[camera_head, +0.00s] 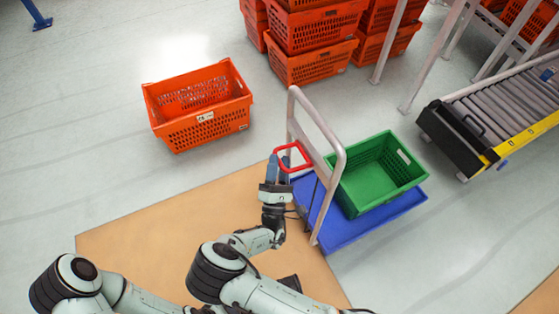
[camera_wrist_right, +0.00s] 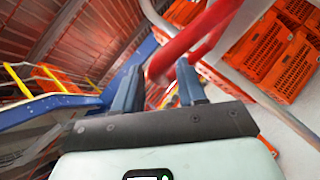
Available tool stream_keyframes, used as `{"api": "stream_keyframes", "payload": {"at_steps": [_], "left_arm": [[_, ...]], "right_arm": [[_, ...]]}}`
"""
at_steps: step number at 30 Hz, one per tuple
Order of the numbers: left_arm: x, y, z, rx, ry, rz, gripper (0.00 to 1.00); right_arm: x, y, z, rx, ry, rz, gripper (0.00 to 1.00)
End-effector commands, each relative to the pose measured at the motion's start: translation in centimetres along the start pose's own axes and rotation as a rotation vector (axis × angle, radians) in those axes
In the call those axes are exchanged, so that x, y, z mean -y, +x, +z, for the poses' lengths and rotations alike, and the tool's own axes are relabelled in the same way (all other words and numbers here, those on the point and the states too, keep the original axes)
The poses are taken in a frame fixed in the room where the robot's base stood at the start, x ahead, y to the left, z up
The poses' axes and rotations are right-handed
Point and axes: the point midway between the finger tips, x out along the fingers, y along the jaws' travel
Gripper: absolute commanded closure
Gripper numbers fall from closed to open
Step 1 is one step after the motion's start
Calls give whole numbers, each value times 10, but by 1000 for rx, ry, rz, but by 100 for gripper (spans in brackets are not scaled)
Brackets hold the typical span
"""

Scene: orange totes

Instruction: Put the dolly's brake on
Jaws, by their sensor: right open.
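The dolly has a blue platform (camera_head: 345,236) and a pale grey push handle (camera_head: 339,160). A red loop-shaped bar (camera_head: 306,164), apparently the brake lever, sticks out from the handle side. My right gripper (camera_head: 278,168) is open at the left end of this loop. In the right wrist view the red bar (camera_wrist_right: 181,47) crosses just beyond and partly between the two blue fingertips (camera_wrist_right: 158,78). I cannot tell whether they touch it. My left gripper is out of view.
A green crate (camera_head: 408,182) sits on the platform. An orange tote (camera_head: 212,133) stands on the floor to the left. Stacked orange totes (camera_head: 311,66) stand behind. A roller conveyor (camera_head: 505,105) is at the right.

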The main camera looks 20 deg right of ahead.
Motion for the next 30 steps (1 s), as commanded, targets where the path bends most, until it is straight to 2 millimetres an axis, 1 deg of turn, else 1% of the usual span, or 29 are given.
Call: {"api": "stream_keyframes", "payload": {"at_steps": [9, 12, 15, 18, 21, 30], "left_arm": [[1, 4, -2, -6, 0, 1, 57], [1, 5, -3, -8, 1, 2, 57], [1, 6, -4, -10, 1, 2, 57], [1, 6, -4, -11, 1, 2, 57], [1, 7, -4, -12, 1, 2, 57], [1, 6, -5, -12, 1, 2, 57]], "right_arm": [[0, -69, -1, -6, -1, 0, 59], [1, -90, -1, -5, -3, -1, 59], [1, -106, -1, -4, -2, -1, 59], [0, -116, 0, -3, -1, -1, 59], [0, -122, 0, -2, -1, -1, 59], [0, -123, 0, -1, -1, -1, 59]]}}
